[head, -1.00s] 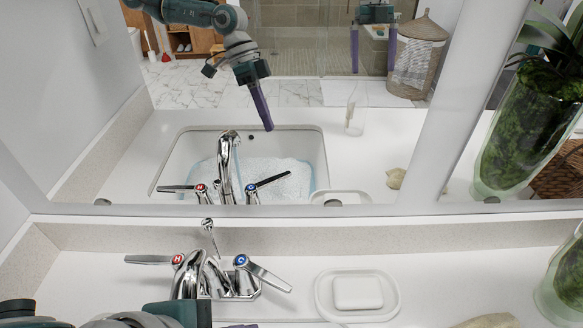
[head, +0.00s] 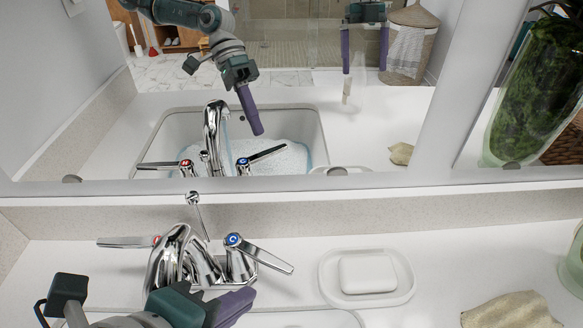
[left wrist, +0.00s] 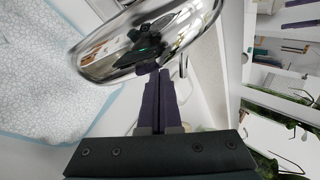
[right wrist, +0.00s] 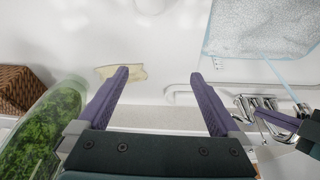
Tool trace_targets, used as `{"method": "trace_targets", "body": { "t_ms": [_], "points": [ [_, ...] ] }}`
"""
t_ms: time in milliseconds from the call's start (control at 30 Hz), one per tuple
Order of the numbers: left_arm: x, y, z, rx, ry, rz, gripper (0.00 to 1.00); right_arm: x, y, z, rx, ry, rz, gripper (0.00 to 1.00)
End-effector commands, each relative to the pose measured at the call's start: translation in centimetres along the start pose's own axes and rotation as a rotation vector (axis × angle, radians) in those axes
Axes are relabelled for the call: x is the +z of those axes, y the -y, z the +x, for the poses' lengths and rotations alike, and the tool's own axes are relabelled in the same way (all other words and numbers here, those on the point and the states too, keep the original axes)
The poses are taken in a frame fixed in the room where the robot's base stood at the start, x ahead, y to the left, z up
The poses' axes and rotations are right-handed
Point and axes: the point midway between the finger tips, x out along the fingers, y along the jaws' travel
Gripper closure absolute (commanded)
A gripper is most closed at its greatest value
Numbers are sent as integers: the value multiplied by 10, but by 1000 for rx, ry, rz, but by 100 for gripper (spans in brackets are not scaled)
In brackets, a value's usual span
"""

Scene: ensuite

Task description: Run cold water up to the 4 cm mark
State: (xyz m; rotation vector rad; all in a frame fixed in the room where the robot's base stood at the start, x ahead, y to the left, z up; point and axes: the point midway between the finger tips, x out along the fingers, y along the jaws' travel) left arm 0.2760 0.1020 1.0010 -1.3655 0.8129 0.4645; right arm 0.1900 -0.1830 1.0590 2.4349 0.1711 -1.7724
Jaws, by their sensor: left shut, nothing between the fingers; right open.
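The chrome faucet's spout (head: 168,258) stands at the left in the head view. Its cold lever (head: 268,260), marked with a blue C, points right and toward me. The hot lever (head: 128,242) points left. My left gripper (head: 248,294) is shut and empty, close in front of the cold lever; I cannot tell whether they touch. The basin holds a pale rippled surface with a blue edge (left wrist: 50,80), apparently water, also seen in the mirror. A thin pale-blue streak (right wrist: 280,74) near the spout looks like a stream. My right gripper (right wrist: 160,95) is open and empty.
A white soap dish (head: 330,290) with a soap bar (head: 367,274) sits right of the faucet. A beige cloth-like piece (head: 512,312) lies farther right, near a green-filled glass vase (head: 574,262). The mirror (head: 400,110) rises behind the counter.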

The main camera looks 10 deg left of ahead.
Motion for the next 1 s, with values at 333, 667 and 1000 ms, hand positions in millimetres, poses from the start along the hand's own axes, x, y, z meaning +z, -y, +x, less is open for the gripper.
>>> {"method": "trace_targets", "body": {
  "t_ms": [333, 667, 1000],
  "points": [
    [0, 24, 28, 0, -1, -1, 100, -1, 0, -2, 0, 0, -1, 0],
    [0, 24, 28, 0, -1, -1, 100, -1, 0, -2, -1, 0, -1, 0],
    [-2, 27, 30, 0, 36, -42, 100, -2, 0, -5, -1, 0, -1, 0]
  ]
}}
